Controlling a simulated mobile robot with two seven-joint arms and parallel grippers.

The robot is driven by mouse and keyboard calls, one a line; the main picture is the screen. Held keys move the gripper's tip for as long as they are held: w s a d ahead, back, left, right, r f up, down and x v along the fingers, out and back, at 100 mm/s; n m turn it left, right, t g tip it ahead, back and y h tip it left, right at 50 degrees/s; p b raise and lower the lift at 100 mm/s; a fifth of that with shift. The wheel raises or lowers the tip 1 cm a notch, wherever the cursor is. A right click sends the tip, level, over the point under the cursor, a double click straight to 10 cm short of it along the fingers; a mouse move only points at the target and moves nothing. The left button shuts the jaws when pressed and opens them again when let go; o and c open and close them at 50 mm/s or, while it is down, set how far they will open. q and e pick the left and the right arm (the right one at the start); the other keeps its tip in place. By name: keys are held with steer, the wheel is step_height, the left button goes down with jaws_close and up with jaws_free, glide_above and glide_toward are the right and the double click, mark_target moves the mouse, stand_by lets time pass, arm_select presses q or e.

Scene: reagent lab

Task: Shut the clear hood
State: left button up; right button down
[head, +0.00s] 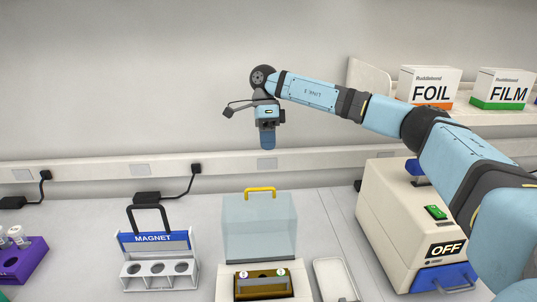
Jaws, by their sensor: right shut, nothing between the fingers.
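The clear hood (259,226) is a pale see-through cover with a yellow handle (260,190) on its top edge. It stands raised at the back of a cream base (224,287), near the bottom middle of the head view. A brown and gold block (262,292) sits uncovered in the base, with its lower part cut off by the frame. My right gripper (268,146) points down, shut and empty, above the handle in the picture and apart from it. My left gripper is not in view.
A magnet rack (158,268) with a tall black handle stands left of the hood. A purple rack (22,262) is far left. A white tray (334,279) lies to the right, beside a cream machine (385,225) marked OFF. FOIL (428,84) and FILM (502,87) boxes sit on a shelf.

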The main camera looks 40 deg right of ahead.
steer(key=s+a+f+b, duration=0.3)
steer(key=s+f, duration=0.3)
steer(key=f, duration=0.1)
steer(key=shift+a+b, duration=0.15)
steer(key=shift+b, duration=0.2)
steer(key=shift+s, duration=0.1)
